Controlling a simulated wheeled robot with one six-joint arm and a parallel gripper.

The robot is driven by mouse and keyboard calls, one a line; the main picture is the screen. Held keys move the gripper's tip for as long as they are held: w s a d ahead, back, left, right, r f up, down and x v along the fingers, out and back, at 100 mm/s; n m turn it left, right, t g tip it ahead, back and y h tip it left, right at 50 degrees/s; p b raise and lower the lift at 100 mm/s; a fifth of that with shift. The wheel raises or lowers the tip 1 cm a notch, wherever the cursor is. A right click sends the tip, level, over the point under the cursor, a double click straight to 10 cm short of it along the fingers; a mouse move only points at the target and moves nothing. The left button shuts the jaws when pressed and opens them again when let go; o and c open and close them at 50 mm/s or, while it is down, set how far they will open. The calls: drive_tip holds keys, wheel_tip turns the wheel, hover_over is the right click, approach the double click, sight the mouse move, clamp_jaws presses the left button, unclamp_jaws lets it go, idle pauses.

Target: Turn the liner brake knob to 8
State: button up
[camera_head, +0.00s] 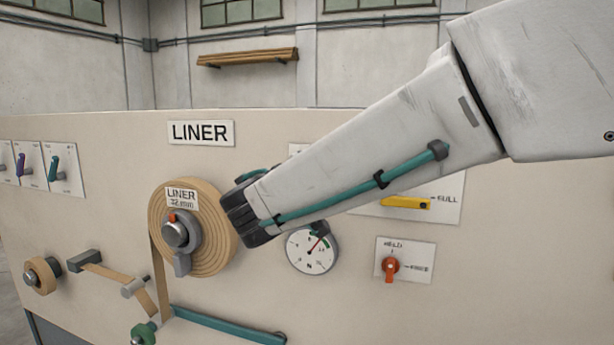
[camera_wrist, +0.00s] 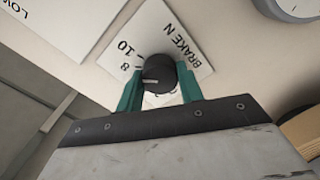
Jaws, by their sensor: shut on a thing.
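The liner brake knob (camera_wrist: 158,72) is a dark round knob on a white plate (camera_wrist: 180,38) marked "BRAKE N", with 8 and 10 legible. Its pale pointer line faces left in the wrist view, near the 8; I cannot tell whether it lines up exactly. My gripper (camera_wrist: 160,88) is shut on the knob, with one teal finger on each side. The fingers cover the lower part of the plate and its other numbers.
The tan liner roll (camera_head: 217,247) with a grey hub is just left of my wrist. A round gauge (camera_head: 301,259) with a red needle is below it. A red knob (camera_head: 390,266) and a yellow handle (camera_head: 408,203) are to the right.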

idle(0.4)
drive_tip(key=o, duration=1)
drive_tip(key=v, duration=0.7)
drive_tip(key=shift+s, duration=0.35)
drive_tip(key=shift+a, duration=0.1)
